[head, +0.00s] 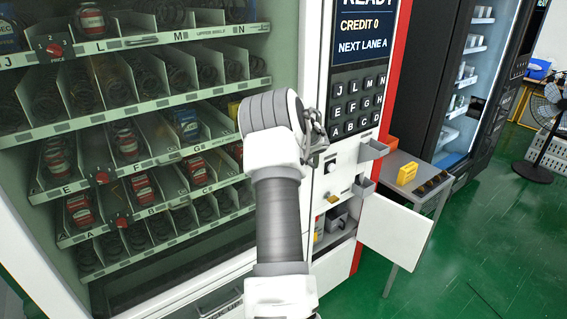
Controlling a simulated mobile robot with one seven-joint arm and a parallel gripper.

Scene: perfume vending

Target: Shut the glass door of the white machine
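The white machine (315,60) fills the left and middle of the head view. Its large glass front (235,60) has a white frame edge (35,255) at the lower left, and shelves with coils show behind it. I cannot tell whether this glass door is fully shut or stands slightly ajar; no clear gap shows. My arm rises from the bottom middle, in front of the machine's right part. My gripper (316,142) is at its top end, beside the control panel, mostly hidden behind the wrist. Its opening cannot be made out, and no held thing shows.
A small white door (400,237) stands open at the machine's lower right. A grey side table (425,172) with a yellow box (407,173) stands behind it. A dark machine (455,75) and a black fan (545,130) are farther right. Green floor (480,260) is free at the lower right.

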